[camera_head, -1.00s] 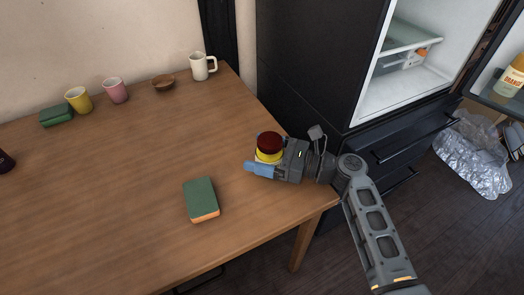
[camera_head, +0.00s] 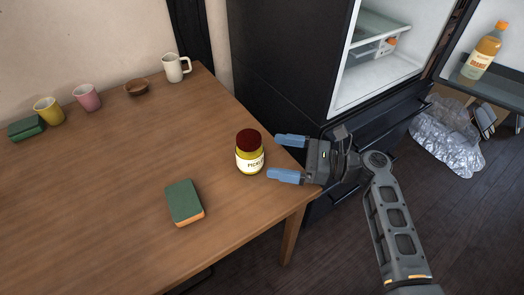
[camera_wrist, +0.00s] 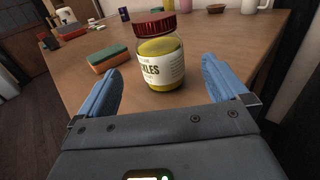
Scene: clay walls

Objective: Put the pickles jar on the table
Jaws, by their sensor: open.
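The pickles jar (camera_head: 249,157) has a dark red lid, yellow contents and a white label. It stands upright on the wooden table (camera_head: 110,190), near the table's right edge. My gripper (camera_head: 281,158) is open, with its blue fingers just right of the jar and pointing at it, apart from it in the head view. In the wrist view the jar (camera_wrist: 161,62) stands beyond and between the two open fingers (camera_wrist: 162,88), its label facing me.
A green and orange sponge (camera_head: 184,202) lies left of the jar. A white mug (camera_head: 176,68), brown bowl (camera_head: 136,87), pink cup (camera_head: 87,97), yellow cup (camera_head: 48,110) and another sponge (camera_head: 26,128) line the back. The open fridge (camera_head: 384,70) stands right, with an orange bottle (camera_head: 483,52) in its door.

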